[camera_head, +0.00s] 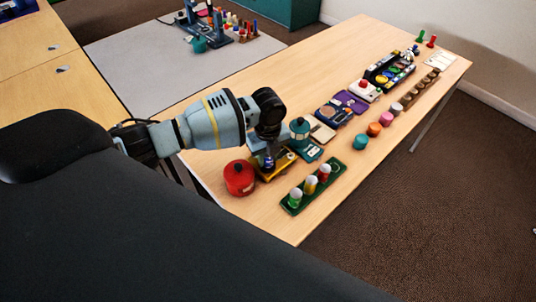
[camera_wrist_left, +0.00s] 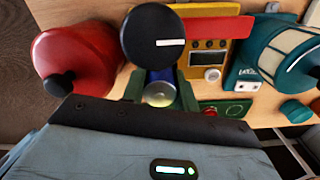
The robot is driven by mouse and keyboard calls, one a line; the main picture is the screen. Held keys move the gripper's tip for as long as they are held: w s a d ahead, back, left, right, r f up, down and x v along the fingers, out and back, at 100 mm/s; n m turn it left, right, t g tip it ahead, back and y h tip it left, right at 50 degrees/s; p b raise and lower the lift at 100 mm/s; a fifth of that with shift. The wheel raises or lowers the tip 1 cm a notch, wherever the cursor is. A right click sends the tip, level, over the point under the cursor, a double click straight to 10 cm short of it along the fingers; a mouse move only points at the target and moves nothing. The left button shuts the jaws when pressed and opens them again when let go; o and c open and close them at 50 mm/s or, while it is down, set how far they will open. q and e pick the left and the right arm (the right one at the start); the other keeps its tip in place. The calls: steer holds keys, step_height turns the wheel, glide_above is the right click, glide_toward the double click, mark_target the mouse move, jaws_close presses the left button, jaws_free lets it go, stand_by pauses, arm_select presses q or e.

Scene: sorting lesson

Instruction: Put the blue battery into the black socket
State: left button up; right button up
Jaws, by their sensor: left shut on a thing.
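My left gripper (camera_head: 267,166) is low over the table, between the red pot and the teal lantern. In the left wrist view its fingers (camera_wrist_left: 160,92) are shut on the blue battery (camera_wrist_left: 161,75), whose pale metallic end faces the camera. In the head view only a little blue shows at the gripper. A black disc with a white mark (camera_wrist_left: 152,36) is right by the battery, beside a red and yellow device (camera_wrist_left: 205,50). I cannot tell whether the disc belongs to the black socket, or whether the battery touches it. My right gripper is not in view.
The red pot (camera_head: 239,178) is close on the left of the gripper, the teal lantern (camera_head: 299,130) close on the right. Several other items line the table (camera_head: 225,215) farther back.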

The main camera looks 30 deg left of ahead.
arm_select(q)
steer(key=shift+f, duration=0.4)
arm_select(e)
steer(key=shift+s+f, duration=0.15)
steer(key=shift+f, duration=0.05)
arm_select(q)
steer(key=o, duration=0.8)
steer(key=shift+c, duration=0.2)
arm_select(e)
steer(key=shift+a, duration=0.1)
arm_select(q)
steer(key=shift+r, duration=0.15)
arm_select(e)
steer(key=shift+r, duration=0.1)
